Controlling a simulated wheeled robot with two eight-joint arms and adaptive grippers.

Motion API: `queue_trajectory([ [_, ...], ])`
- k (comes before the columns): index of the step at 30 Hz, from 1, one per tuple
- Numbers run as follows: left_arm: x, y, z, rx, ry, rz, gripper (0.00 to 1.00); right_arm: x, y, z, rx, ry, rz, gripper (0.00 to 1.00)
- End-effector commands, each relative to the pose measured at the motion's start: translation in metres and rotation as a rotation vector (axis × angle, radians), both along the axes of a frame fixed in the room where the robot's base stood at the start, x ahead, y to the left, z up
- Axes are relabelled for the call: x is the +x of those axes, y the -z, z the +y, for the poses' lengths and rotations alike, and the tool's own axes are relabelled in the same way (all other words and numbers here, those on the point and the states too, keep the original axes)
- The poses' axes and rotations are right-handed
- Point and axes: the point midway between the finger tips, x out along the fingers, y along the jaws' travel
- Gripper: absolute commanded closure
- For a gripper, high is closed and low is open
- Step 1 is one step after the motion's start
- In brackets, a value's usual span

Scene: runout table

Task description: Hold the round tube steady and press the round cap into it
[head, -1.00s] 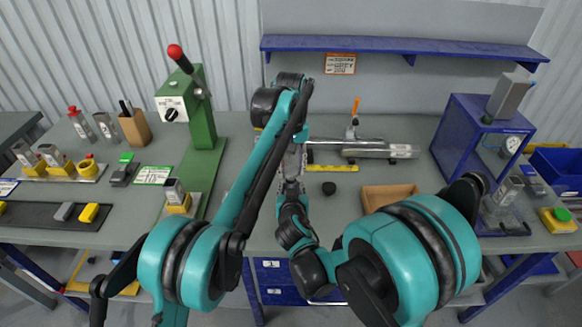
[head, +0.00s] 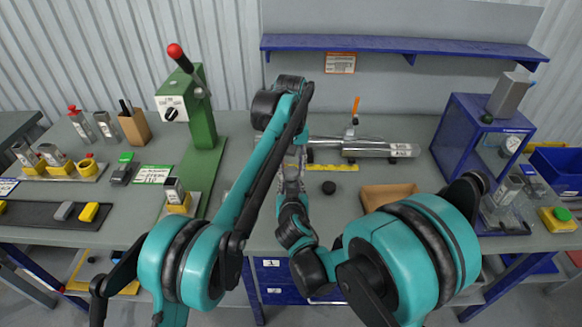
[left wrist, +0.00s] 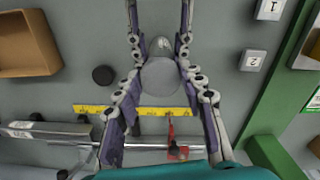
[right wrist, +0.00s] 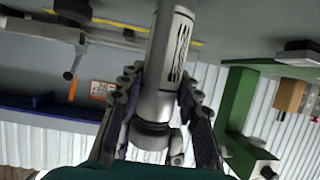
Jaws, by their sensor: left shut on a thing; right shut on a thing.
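The round tube (right wrist: 170,50) is a silver, labelled cylinder standing upright in the right wrist view, which looks upside down. My right gripper (right wrist: 160,88) comes from the front and is shut around the tube's side. The round cap (left wrist: 160,76) shows as a plain grey disc seen from above in the left wrist view. My left gripper (left wrist: 163,90) points down and is shut on the cap, over the tube's top. A dark band (right wrist: 152,127) lies where cap and tube meet; how deep the cap sits is unclear. In the head view my arms mostly hide both.
A black round piece (head: 329,187) and an open brown tray (head: 390,194) are to the right. A yellow ruler (head: 345,168) and a horizontal metal cylinder (head: 383,148) lie behind. A green lever press (head: 203,125) stands left, a blue frame (head: 458,135) right.

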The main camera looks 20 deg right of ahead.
Motion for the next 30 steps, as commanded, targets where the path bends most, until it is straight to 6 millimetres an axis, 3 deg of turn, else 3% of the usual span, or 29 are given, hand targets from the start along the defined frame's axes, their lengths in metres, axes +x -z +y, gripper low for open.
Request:
queue_trajectory([
  [3,0.0,0.003,0.0,0.0,0.0,0.0,0.82,0.0,0.0,0.0,0.0,0.001,0.0,0.99],
  [4,0.0,0.003,0.0,0.0,0.0,0.0,0.55,0.0,0.0,0.0,0.0,0.001,0.0,0.99],
  [6,0.0,0.003,0.0,0.0,0.0,0.0,0.37,0.0,0.0,0.0,0.0,0.001,0.0,0.99],
  [17,0.0,-0.001,0.0,0.0,0.0,0.0,0.36,0.0,0.0,0.0,0.0,0.001,0.0,0.99],
  [30,0.001,-0.063,0.0,0.0,0.0,0.0,0.36,0.0,0.0,0.0,0.0,0.0,0.0,0.99],
])
